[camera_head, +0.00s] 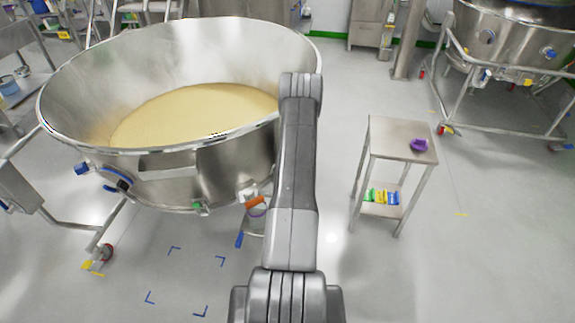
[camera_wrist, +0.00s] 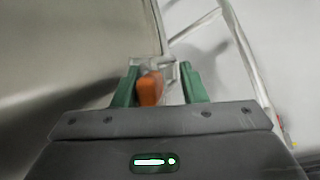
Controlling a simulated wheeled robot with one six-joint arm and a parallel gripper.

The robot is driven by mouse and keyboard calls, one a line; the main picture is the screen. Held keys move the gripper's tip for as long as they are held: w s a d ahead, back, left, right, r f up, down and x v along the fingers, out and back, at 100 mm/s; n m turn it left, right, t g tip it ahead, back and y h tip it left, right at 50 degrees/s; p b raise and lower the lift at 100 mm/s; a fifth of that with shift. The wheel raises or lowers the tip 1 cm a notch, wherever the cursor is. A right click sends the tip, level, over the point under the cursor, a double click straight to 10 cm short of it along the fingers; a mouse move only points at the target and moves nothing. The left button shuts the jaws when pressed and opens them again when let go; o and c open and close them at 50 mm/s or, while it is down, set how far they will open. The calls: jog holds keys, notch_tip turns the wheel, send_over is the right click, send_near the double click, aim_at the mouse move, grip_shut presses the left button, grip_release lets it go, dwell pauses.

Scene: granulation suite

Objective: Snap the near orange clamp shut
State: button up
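The orange clamp (camera_head: 256,202) sits on the lower outer wall of the big steel bowl (camera_head: 160,178), just left of my arm in the head view. In the wrist view the orange clamp (camera_wrist: 150,88) shows between the two green fingers of my gripper (camera_wrist: 160,85), closer to the left finger. Pale metal parts of its fitting stand just behind it. The fingers are apart, with a gap to the right of the orange part. I cannot tell whether the left finger touches it. In the head view my arm hides the gripper.
The bowl holds pale yellow powder (camera_head: 200,118) and its wall lies close on the left of my gripper. A small steel table (camera_head: 392,135) with a purple object (camera_head: 419,145) stands at right. Steel frame tubes (camera_wrist: 245,50) run behind the clamp. Blue corner marks lie on open floor.

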jog(key=shift+r, duration=0.15)
jog(key=b+v, duration=0.1)
jog(key=v, duration=1.2)
jog(key=shift+s+r, duration=0.2)
jog(key=shift+s, duration=0.05)
jog(key=shift+d, duration=0.1)
jog(key=p+x, duration=0.1)
jog(key=x, duration=1.2)
jog(key=shift+w+f, duration=0.25)
jog(key=shift+w, duration=0.05)
